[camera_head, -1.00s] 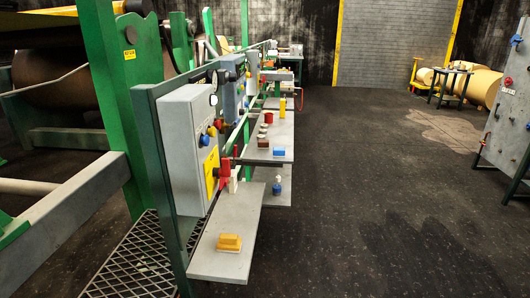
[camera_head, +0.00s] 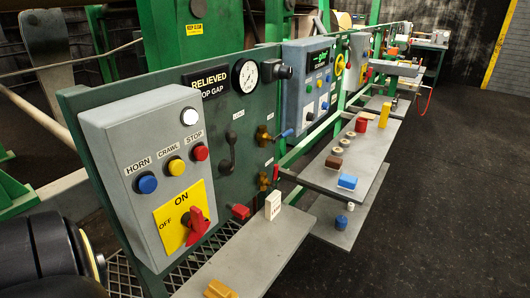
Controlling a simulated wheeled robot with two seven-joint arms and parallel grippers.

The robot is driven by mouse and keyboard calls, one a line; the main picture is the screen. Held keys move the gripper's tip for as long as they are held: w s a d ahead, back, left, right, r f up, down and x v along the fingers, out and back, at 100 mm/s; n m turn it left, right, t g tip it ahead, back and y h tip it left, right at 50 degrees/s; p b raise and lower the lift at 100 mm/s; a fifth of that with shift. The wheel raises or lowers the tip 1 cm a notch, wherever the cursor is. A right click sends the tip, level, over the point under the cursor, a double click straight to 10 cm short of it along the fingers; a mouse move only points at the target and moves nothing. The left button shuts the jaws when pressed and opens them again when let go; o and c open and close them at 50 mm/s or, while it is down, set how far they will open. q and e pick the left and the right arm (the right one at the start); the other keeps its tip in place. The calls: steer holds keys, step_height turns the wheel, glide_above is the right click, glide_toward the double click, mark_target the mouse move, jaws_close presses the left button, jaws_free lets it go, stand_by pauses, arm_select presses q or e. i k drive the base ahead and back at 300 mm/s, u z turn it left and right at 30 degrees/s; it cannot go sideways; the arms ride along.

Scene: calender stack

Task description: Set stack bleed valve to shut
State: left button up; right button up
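A green panel (camera_head: 222,116) carries a round gauge (camera_head: 244,75), a "RELIEVED TOP GAP" sign (camera_head: 211,80) and a dark lever (camera_head: 227,152). Two brass valve bodies sit at its right side: an upper one (camera_head: 263,137) beside a blue handle (camera_head: 284,134), and a lower one (camera_head: 264,181). A red piece (camera_head: 240,211) shows below them, near the shelf. The small labels by the valves are too small to read, so I cannot tell which is the stack bleed valve or how it is set. Neither gripper is in view.
A grey control box (camera_head: 147,140) with buttons and a red OFF/ON switch (camera_head: 197,225) stands at the near left. Open floor (camera_head: 430,220) lies to the right.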

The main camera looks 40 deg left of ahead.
mark_target(276, 168)
steer(key=u, duration=1.05)
steer(key=i, duration=0.9)
steer(key=u, duration=1)
